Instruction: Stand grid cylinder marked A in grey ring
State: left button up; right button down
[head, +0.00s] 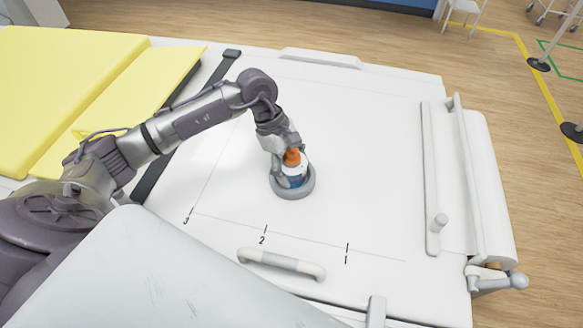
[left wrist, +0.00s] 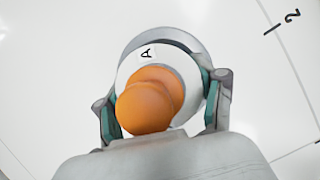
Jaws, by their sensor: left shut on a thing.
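The cylinder marked A (head: 295,168) has a white top with an orange knob. It stands about upright at the grey ring (head: 293,192) on the white table; its lower end looks to be inside the ring, but I cannot tell whether it rests on the bottom. In the left wrist view the letter A shows on the cylinder's white top (left wrist: 150,74), with the ring's grey rim (left wrist: 160,36) behind it. My left gripper (head: 288,172) is shut on the cylinder, one finger on each side. My right gripper is not in view.
The white table (head: 350,130) is clear around the ring, with thin lines and marks 1, 2 and 3. A white handle (head: 282,263) is at the front edge. A white rail (head: 430,180) stands at the right. Yellow pads (head: 70,80) lie at the left.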

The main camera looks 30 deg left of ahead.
pick_arm(q)
jog(key=o, duration=1.1)
jog(key=shift+s+f, duration=0.4)
jog(key=shift+f, duration=0.3)
jog(key=o, duration=0.3)
jog(key=shift+w+f, duration=0.1)
jog(key=shift+w, duration=0.1)
jog(key=shift+r+p, duration=0.35)
jog(key=shift+p, duration=0.05)
jog(key=shift+r+p, duration=0.4)
jog(key=shift+p, duration=0.1)
jog(key=b+v, duration=0.1)
jog(key=v, duration=0.3)
jog(key=b+v, duration=0.1)
jog(key=v, duration=0.3)
jog(key=b+v, duration=0.1)
jog(key=v, duration=0.3)
jog(key=shift+w+r, duration=0.2)
jog(key=shift+w, duration=0.1)
